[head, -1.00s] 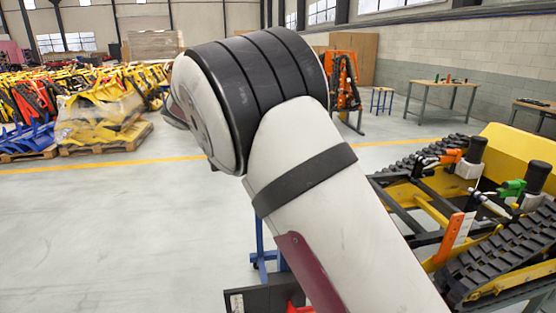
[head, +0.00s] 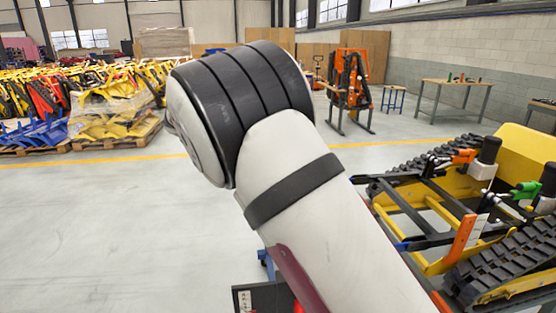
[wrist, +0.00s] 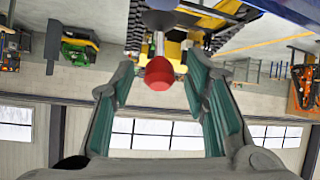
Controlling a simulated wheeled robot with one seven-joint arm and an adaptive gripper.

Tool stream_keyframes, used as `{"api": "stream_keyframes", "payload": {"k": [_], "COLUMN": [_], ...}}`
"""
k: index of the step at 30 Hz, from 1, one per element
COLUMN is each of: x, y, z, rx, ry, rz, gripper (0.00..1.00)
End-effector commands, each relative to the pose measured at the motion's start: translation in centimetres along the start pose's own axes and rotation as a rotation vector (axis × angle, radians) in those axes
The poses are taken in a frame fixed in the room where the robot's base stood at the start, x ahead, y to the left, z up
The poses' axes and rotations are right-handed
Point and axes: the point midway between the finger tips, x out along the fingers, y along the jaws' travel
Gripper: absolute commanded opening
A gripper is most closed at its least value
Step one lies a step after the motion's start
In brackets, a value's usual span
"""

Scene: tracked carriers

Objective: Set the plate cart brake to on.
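In the wrist view, my gripper (wrist: 160,62) is open, with its two teal-padded fingers apart. A red rounded knob (wrist: 159,74) on a metal rod shows between the fingers; I cannot tell whether it touches either pad. A dark round part covers the rod's other end. In the head view, my arm hides the gripper and most of the cart. A bit of blue frame (head: 266,262) and a dark panel (head: 243,298) with pale markings show low beside my arm. The brake's setting cannot be read.
A yellow tracked carrier (head: 536,150) with black tracks and coloured levers stands close on the right. An orange rack (head: 353,78), a workbench (head: 450,84) and wrapped yellow parts on a pallet (head: 112,115) stand farther back. The floor at left is clear.

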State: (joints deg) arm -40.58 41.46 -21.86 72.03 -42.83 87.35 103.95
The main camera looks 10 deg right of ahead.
Motion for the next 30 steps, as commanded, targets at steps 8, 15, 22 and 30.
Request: {"api": "stream_keyframes", "payload": {"k": [8, 15, 22, 30], "x": [-0.3, -3.8, -8.5, -11.5], "y": [0.0, -0.1, -0.1, 0.0], "z": [0.0, 0.0, 0.1, 0.0], "rx": [0.000, 0.001, 0.002, 0.000], "ry": [0.000, 0.001, 0.001, 0.001], "rz": [0.000, -0.004, -0.002, 0.000], "gripper": [0.42, 0.42, 0.42, 0.42]}}
